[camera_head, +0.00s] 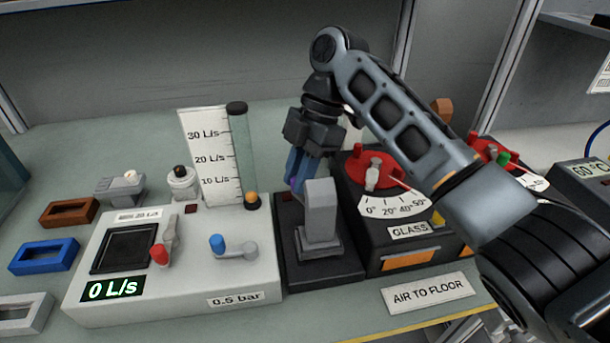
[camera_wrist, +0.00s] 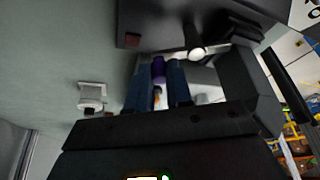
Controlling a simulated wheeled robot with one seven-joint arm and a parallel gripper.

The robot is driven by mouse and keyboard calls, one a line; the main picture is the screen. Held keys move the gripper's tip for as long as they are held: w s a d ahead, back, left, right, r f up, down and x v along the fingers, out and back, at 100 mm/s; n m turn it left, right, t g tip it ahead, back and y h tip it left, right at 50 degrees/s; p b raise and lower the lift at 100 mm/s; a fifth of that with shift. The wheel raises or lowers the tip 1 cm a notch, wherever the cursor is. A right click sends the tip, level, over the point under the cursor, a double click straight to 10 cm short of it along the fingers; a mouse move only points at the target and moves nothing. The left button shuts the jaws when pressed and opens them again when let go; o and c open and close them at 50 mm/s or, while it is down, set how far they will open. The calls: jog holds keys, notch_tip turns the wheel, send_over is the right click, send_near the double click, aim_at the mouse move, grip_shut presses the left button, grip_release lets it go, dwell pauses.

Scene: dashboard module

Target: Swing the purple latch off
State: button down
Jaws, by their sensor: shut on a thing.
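The purple latch (camera_wrist: 158,69) shows in the wrist view between the two blue fingers of my gripper (camera_wrist: 158,82). My gripper is shut on it. In the head view my gripper (camera_head: 299,172) points down behind the grey upright block of the dark module (camera_head: 318,272). Only a small purple patch (camera_head: 289,184) shows there beside the blue fingers. The rest of the latch is hidden by the fingers and the block, so its angle cannot be told.
A white flow panel (camera_head: 185,275) with red and blue levers stands to the left. A dark box with a red dial (camera_head: 372,172) and a "GLASS" label stands close on the right. My arm covers part of it. A clear tube (camera_head: 241,155) stands behind the panel.

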jog(key=n, duration=0.2)
jog(key=s+a+n+h+p, duration=0.1)
jog(key=n, duration=0.1)
jog(key=shift+s+a+r+g+h, duration=0.1)
jog(key=shift+s+r+g+h, duration=0.1)
jog(key=shift+g+h, duration=0.15)
jog(key=shift+s+a+f+n+g+h+p, duration=0.1)
jog(key=shift+s+n+h+p, duration=0.1)
jog(key=shift+n+p, duration=0.35)
jog(key=shift+s+a+r+n+g+h+p, duration=0.15)
jog(key=shift+n+p, duration=0.15)
jog(key=shift+n, duration=0.4)
jog(key=shift+s+a+f+n+h+p, duration=0.1)
jog(key=shift+s+f+n+h+p, duration=0.1)
jog(key=shift+n+p, duration=0.35)
jog(key=c, duration=1)
grip_release()
jog(key=shift+d, duration=0.1)
jog(key=shift+v, duration=3.85)
